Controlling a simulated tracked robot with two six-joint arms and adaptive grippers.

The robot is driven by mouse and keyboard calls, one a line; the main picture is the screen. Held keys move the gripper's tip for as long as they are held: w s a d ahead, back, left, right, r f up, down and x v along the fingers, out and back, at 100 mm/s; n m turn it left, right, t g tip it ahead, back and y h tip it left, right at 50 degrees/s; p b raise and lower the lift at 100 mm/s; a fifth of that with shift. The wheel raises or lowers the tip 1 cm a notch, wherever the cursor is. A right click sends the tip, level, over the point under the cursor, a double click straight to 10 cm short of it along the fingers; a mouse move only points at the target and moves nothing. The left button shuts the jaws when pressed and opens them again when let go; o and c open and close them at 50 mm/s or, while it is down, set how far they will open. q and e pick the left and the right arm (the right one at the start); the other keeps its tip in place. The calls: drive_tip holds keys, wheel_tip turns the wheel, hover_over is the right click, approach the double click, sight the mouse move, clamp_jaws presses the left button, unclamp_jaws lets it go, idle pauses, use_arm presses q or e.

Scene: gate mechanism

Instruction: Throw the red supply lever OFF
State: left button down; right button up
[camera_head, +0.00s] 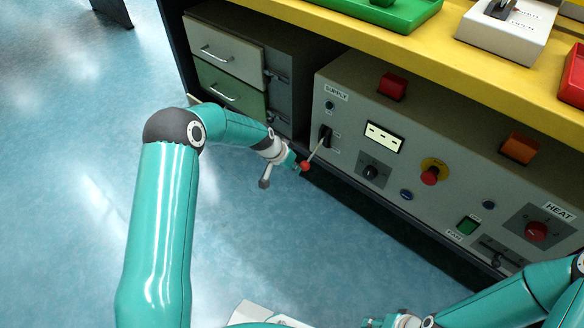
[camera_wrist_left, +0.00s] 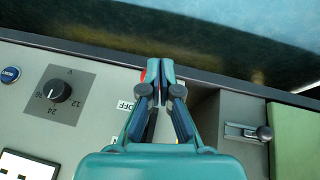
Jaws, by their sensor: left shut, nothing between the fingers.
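The red supply lever is a thin pale rod with a red ball knob (camera_head: 306,166), rising from a dark slot (camera_head: 325,132) under the SUPPLY label on the grey panel. Its rod slants out and down-left; I cannot tell its exact end position. My left gripper (camera_head: 292,168) is shut and empty, right beside the knob. In the left wrist view the shut fingertips (camera_wrist_left: 161,72) cover most of the knob, with a sliver of red (camera_wrist_left: 143,76) showing at their left. An OFF label (camera_wrist_left: 125,105) shows left of the fingers. My right gripper is barely visible at the bottom edge.
Drawers (camera_head: 228,90) stand left of the panel. A yellow worktop (camera_head: 420,55) overhangs above. The blue floor in front is clear.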

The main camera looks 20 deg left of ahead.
use_arm(q)
drive_tip(key=shift+w+d+f, duration=0.1)
drive_tip(key=shift+w+f, duration=0.05)
drive_tip(key=shift+f, duration=0.35)
drive_tip(key=shift+r, duration=0.15)
drive_tip(key=s+a+r, duration=0.3)
drive_tip(key=s+a, duration=0.3)
drive_tip(key=s, duration=0.5)
drive_tip(key=shift+s, duration=0.1)
idle(0.6)
